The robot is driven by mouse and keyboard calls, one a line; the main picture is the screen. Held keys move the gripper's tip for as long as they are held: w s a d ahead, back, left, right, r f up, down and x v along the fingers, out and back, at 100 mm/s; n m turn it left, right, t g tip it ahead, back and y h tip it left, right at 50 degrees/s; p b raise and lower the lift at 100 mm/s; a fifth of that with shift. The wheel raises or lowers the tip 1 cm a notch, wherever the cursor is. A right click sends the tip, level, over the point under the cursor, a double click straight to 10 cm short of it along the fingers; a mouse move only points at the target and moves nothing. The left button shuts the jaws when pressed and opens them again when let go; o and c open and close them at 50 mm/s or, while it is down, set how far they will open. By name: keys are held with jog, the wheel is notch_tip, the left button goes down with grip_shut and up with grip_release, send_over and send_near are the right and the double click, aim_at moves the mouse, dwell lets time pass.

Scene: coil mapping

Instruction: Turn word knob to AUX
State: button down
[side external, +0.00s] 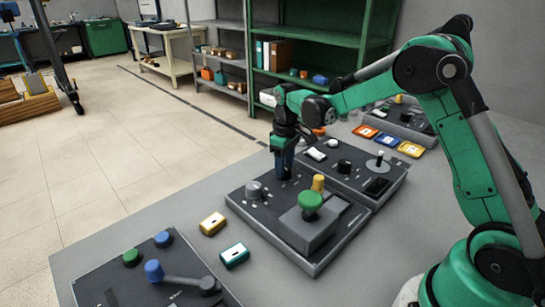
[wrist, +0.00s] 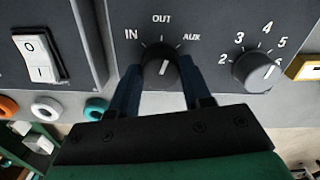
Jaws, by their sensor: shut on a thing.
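The word knob (wrist: 158,70) is a round black dial with a white pointer line, set among the printed labels IN, OUT and AUX. Its pointer is up, near OUT and leaning slightly to the AUX side. My gripper (wrist: 160,78) has its two dark blue fingers on either side of the knob, shut on it. In the side external view my gripper (side external: 285,172) reaches down onto the far edge of the dark control panel (side external: 240,207). The fingers hide the word knob there.
A number knob (wrist: 255,70) sits close right of the word knob; it also shows in the side external view (side external: 254,190). A white rocker switch (wrist: 38,55) is at left. A green mushroom button (side external: 310,202) and yellow knob (side external: 318,183) rise from the panel.

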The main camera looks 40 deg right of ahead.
jog(key=m, duration=0.5)
jog(key=shift+m, duration=0.4)
dwell(0.3)
jog(key=shift+c, duration=1.9)
grip_release()
jog(key=shift+r, duration=2.85)
